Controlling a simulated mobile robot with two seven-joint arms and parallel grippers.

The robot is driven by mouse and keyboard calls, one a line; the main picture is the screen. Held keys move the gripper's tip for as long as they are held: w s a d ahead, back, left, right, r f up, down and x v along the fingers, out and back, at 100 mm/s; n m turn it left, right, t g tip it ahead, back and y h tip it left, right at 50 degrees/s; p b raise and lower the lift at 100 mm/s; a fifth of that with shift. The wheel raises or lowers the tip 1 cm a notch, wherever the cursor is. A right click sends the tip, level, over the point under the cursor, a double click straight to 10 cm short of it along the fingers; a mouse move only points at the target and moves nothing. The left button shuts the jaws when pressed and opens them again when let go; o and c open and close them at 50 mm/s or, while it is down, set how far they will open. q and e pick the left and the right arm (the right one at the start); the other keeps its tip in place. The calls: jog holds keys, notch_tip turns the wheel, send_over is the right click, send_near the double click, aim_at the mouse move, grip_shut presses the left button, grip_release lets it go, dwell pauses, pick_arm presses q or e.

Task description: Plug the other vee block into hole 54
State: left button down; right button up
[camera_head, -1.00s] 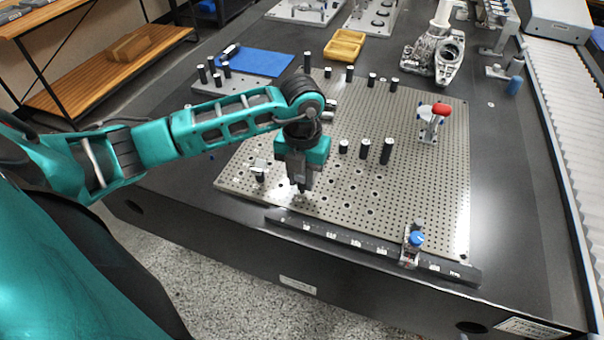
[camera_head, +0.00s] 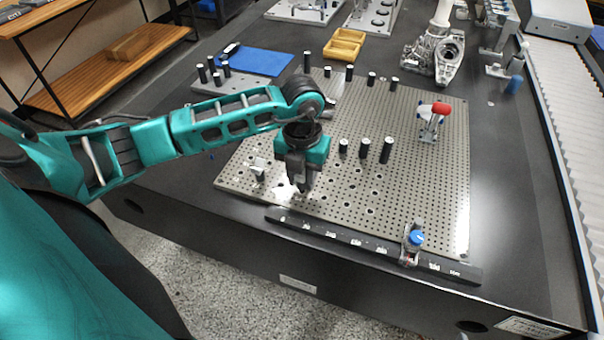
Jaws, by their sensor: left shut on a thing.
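My left gripper (camera_head: 302,186) is over the front left part of the perforated plate (camera_head: 400,205), pointing down. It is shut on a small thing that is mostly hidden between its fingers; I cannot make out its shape. One vee block (camera_head: 257,168) stands on a short dark post at the plate's left side, a little left of my gripper. The larger holes lie in rows around and right of the gripper. I cannot read which one is hole 54. My right gripper does not show.
Black posts (camera_head: 387,150) stand right of the gripper, with more along the plate's back. A red-topped clamp (camera_head: 440,109) stands at the back right. A blue-knobbed fixture (camera_head: 414,240) sits by the black label strip (camera_head: 330,236) in front. A blue mat (camera_head: 262,61) and yellow tray (camera_head: 344,46) lie behind.

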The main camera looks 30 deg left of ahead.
aim_at(303, 175)
pick_arm(q)
jog(key=shift+f+b, duration=0.6)
jog(key=shift+f, duration=0.2)
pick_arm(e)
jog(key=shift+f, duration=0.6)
pick_arm(q)
jog(key=c, duration=0.8)
grip_release()
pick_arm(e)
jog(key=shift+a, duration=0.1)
pick_arm(q)
notch_tip(303, 175, up, 5)
jog(key=shift+w+f+p, duration=0.1)
jog(key=shift+f+p, duration=0.05)
jog(key=shift+p, duration=0.35)
notch_tip(303, 175, up, 8)
jog(key=shift+p, duration=0.45)
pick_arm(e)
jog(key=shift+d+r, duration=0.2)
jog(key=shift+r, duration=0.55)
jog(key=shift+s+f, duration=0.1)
